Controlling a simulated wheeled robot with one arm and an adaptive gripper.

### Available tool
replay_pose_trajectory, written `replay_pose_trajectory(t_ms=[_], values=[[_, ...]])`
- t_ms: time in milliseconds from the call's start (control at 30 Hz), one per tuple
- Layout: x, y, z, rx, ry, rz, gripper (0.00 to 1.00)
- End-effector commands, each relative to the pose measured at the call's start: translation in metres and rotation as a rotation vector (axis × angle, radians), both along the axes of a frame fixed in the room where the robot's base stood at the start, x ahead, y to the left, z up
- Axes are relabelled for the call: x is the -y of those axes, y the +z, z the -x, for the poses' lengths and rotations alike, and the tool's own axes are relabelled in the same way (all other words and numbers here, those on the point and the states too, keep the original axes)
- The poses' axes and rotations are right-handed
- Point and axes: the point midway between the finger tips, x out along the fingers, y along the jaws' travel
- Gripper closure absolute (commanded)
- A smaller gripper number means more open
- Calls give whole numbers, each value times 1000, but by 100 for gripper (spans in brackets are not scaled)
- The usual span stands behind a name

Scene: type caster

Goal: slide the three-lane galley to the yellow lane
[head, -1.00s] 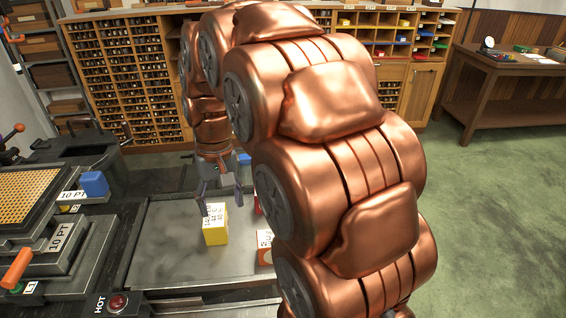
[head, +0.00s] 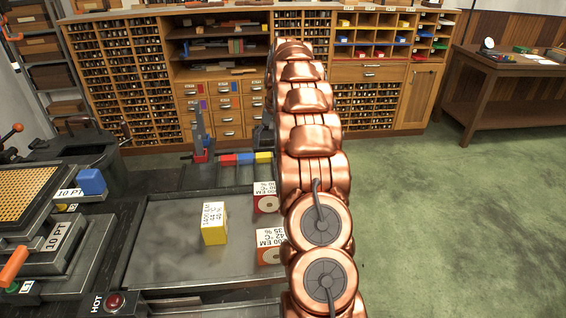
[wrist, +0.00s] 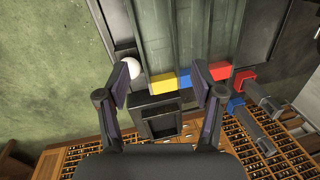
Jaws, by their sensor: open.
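The three-lane galley (wrist: 185,40) is a grey tray with long parallel lanes. Its lane ends carry yellow (wrist: 163,82), blue (wrist: 185,78) and red (wrist: 219,70) blocks, from left to right in the wrist view. In the head view the galley lies beyond the steel table, with the yellow block (head: 263,157) at the right, beside my arm. A white ball knob (wrist: 132,68) is at the galley's left edge in the wrist view, by my left finger. My gripper (wrist: 163,75) is open above the galley's end, fingers apart and holding nothing. My arm mostly hides it in the head view.
A dark frame with an opening (wrist: 160,121) is by the yellow block. Two levers, red-ended (wrist: 246,78) and blue-ended (wrist: 238,106), stand to its right. Green floor is clear at right.

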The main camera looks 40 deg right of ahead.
Motion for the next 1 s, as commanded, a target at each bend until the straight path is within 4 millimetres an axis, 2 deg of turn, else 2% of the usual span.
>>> replay_pose_trajectory(t_ms=[33, 100, 200, 333, 667, 867, 1000], values=[[17, -9, 0, 4, -21, -2, 33], [35, -17, -1, 12, -43, -1, 33], [55, -27, 0, 19, -68, -3, 33], [71, -34, 1, 26, -87, -4, 33], [75, -46, 0, 28, -94, -4, 33], [72, -67, -2, 25, -93, -4, 33], [68, -88, -4, 24, -94, -6, 33]])
